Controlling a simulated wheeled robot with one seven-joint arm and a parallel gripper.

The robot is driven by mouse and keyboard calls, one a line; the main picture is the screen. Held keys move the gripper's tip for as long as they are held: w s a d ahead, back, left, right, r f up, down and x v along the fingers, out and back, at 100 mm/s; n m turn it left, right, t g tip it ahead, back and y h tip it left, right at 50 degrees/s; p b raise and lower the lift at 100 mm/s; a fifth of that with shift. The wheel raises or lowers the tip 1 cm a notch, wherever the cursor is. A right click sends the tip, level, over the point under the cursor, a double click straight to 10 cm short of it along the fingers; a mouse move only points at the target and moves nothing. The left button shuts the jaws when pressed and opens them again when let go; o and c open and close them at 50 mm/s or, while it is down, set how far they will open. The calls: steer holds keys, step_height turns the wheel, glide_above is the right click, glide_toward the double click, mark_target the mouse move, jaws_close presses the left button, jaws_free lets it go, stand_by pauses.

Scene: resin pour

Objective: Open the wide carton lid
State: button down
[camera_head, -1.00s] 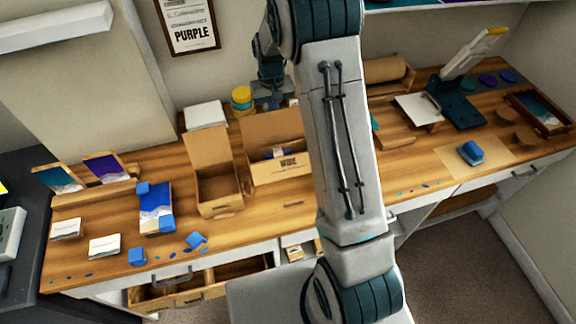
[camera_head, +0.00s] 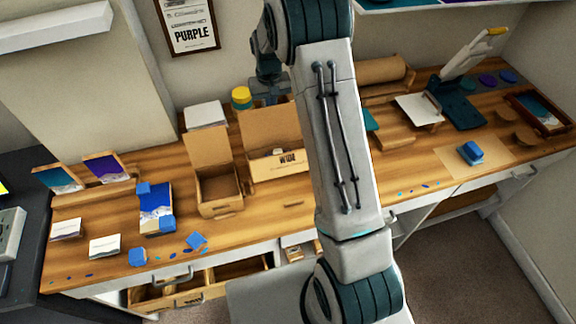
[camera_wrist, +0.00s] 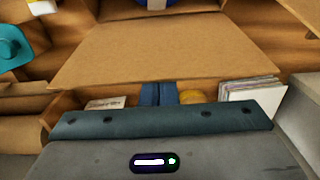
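The wide carton (camera_head: 279,166), marked "WIDE", stands on the wooden bench with its brown lid (camera_head: 268,128) raised upright at the back. In the wrist view the lid (camera_wrist: 150,48) is a broad brown panel close in front of my gripper. My gripper (camera_wrist: 158,93) shows there as two blue fingers side by side, with no clear gap; their tips are hidden by the lid's edge. In the head view my gripper is behind the lid's top, partly covered by my arm. Whether it touches the lid is unclear.
A narrower open carton (camera_head: 218,188) stands just left. A yellow-lidded jar (camera_head: 241,97) and a white stack (camera_head: 205,114) are behind. A cardboard roll (camera_head: 385,77) and a teal lever press (camera_head: 458,103) are to the right. Blue pieces lie at front left.

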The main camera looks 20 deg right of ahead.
step_height(320, 180, up, 9)
steer(key=p, duration=0.4)
steer(key=shift+p, duration=0.3)
steer(key=shift+f, duration=0.1)
stand_by(0.5)
steer(key=s+r+t+b, duration=0.2)
steer(key=s+r+b, duration=0.1)
steer(key=s+r, duration=0.95)
steer(key=s+f+t+b, duration=0.1)
steer(key=s+f+b, duration=0.1)
steer(key=s, duration=1.7)
steer(key=shift+s+f+t, duration=0.35)
steer(key=shift+f+t, duration=0.05)
steer(key=shift+d, duration=0.15)
